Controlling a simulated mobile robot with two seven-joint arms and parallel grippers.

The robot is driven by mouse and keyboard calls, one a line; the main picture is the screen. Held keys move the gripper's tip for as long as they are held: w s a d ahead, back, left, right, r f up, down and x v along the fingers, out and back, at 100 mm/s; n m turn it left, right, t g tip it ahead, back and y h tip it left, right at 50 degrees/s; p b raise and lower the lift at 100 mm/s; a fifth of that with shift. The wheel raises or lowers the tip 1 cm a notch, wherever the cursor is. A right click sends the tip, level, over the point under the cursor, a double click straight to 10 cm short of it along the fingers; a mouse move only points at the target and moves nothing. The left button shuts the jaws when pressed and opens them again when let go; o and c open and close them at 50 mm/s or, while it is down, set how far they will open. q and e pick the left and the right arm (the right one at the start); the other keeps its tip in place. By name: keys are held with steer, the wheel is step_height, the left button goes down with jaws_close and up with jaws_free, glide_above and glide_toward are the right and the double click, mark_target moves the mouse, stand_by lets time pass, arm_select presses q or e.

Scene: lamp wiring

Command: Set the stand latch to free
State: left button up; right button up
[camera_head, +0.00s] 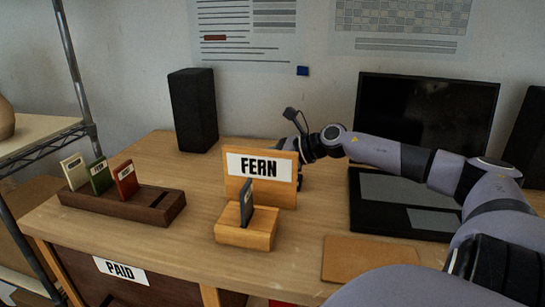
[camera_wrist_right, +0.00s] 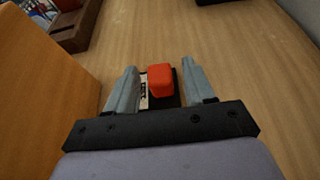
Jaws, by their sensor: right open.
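The wooden stand (camera_head: 250,234) is on the desk with an upright board (camera_head: 285,195) labelled FERN and a dark card (camera_head: 247,200) in its front block. In the right wrist view, a red block (camera_wrist_right: 160,80) sits on a small black base with a white label strip at its left; I take it for the latch, and the strip's lettering is unreadable. My right gripper (camera_wrist_right: 160,67) is open, with a finger on each side of the red block and gaps between. In the head view the right gripper (camera_head: 303,172) is partly hidden behind the board. My left gripper is out of view.
A dark brown rack (camera_head: 150,205) with three cards stands at left. A black speaker (camera_head: 193,110) is behind, a laptop (camera_head: 425,125) at right, and a tan pad (camera_head: 365,260) in front. A wooden panel (camera_wrist_right: 35,80) rises close to the gripper's left in the wrist view.

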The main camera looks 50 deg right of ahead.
steer(key=shift+p+v, duration=0.35)
steer(key=shift+v, duration=0.65)
steer(key=shift+s+d+r+p, duration=0.2)
steer(key=shift+s+r+p, duration=0.25)
steer(key=shift+p, duration=0.05)
steer(key=shift+p+v, duration=0.4)
steer(key=shift+v, duration=1.4)
